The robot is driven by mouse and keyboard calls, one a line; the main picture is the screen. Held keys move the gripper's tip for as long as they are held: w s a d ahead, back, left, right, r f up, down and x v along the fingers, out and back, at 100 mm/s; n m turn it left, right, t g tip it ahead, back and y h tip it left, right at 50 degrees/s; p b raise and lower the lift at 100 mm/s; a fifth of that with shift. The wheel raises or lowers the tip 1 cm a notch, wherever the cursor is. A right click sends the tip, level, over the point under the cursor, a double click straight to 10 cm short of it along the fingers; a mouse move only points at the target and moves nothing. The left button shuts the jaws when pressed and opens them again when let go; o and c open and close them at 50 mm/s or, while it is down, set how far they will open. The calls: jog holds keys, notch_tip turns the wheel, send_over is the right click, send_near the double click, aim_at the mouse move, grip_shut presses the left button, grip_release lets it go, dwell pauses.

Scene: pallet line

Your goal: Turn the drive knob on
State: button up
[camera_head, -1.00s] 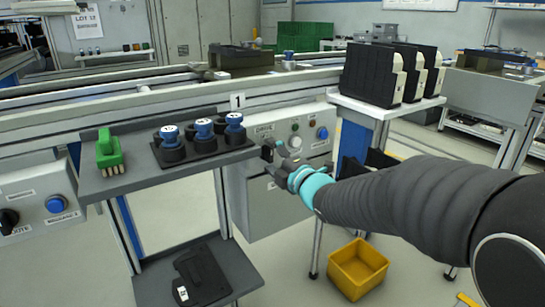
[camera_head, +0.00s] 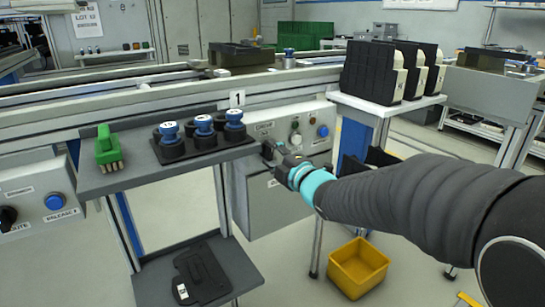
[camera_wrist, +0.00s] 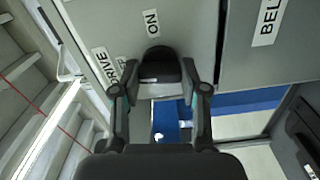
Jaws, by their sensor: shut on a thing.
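The drive knob (camera_wrist: 160,66) is black and sits between my two fingertips in the wrist view. An "ON" label (camera_wrist: 152,23) is just above it, and a "DRIVE" label (camera_wrist: 108,65) is to its left. My gripper (camera_wrist: 160,78) is shut on the knob, one finger on each side. In the head view my gripper (camera_head: 270,152) is at the left part of the grey drive panel (camera_head: 262,180) under the conveyor. There the knob is hidden behind the gripper. I cannot tell exactly where the knob points.
A blue button (camera_head: 323,131) and a green lamp (camera_head: 296,138) are on the panel right of my gripper. A shelf (camera_head: 120,183) with a green brush (camera_head: 108,148) and blue-topped parts (camera_head: 204,127) is close on the left. A yellow bin (camera_head: 358,266) stands below my arm.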

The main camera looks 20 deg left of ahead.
jog(key=m+b, duration=0.1)
jog(key=m, duration=0.7)
jog(key=m+p, duration=0.1)
jog(key=m, duration=0.3)
jog(key=shift+m+p, duration=0.8)
jog(key=shift+m, duration=1.3)
jog(key=o, duration=1.1)
jog(key=shift+o, duration=0.2)
